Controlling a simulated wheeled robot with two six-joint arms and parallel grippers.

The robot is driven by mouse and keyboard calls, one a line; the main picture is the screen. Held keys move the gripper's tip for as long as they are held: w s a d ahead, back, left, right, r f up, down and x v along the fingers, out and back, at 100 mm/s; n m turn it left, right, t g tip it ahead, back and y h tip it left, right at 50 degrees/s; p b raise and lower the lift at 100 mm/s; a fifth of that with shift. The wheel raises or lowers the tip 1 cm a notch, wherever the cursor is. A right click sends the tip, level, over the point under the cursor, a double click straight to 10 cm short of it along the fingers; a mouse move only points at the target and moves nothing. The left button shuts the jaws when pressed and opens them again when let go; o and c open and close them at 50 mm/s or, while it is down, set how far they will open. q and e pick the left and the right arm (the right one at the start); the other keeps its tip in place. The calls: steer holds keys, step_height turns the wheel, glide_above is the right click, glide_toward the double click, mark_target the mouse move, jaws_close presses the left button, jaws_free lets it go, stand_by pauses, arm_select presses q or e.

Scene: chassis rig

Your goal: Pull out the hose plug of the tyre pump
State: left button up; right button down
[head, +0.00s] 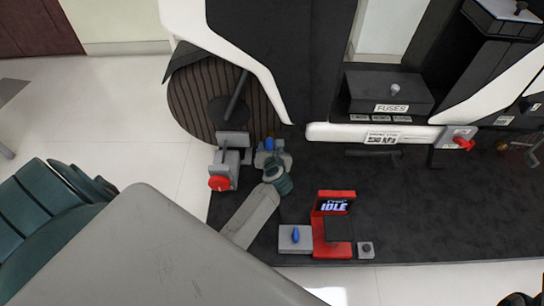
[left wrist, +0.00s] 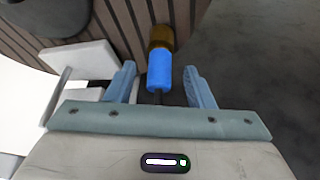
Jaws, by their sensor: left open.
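A blue cylinder (left wrist: 160,70) with a brass-brown end (left wrist: 161,38) stands between the fingers of my left gripper (left wrist: 160,84) in the left wrist view. The open fingers are either side of it, with gaps on both sides. It looks like the hose plug; its lower end is partly hidden by the gripper. In the head view the same blue piece (head: 269,143) shows at the tips of my left gripper (head: 271,158), beside the ribbed tyre. The red tyre pump (head: 332,242), its screen reading IDLE, stands to the right.
The ribbed tyre (head: 190,100) is just behind the gripper. A grey block with a red knob (head: 219,183) stands close left. A grey box (head: 288,246) with another blue piece (head: 296,235) adjoins the pump.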

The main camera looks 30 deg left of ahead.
arm_select(q)
steer(key=shift+w+a+f, duration=0.15)
steer(key=shift+w+a, duration=0.15)
steer(key=shift+w, duration=0.05)
jaws_close()
steer(key=shift+s+d, duration=0.1)
steer(key=shift+s, duration=0.05)
steer(key=shift+s+d+f+p, duration=0.15)
steer(key=shift+s+d, duration=0.25)
steer(key=shift+s, duration=0.25)
steer(key=shift+s+d+f+p, duration=0.1)
steer(key=shift+s+d, duration=0.35)
steer(key=shift+s, duration=0.25)
steer(key=shift+s+d+f+p, duration=0.15)
steer(key=shift+s+d, duration=0.25)
steer(key=shift+s, duration=0.25)
steer(key=shift+s+d+f, duration=0.1)
steer(key=shift+s+d, duration=0.35)
steer(key=shift+s, duration=0.25)
steer(key=shift+s+d+f, duration=0.1)
steer(key=shift+s+d, duration=0.3)
steer(key=shift+s, duration=0.3)
steer(key=shift+s+d+f, duration=0.1)
steer(key=shift+s+d, duration=0.35)
steer(key=shift+s, duration=0.25)
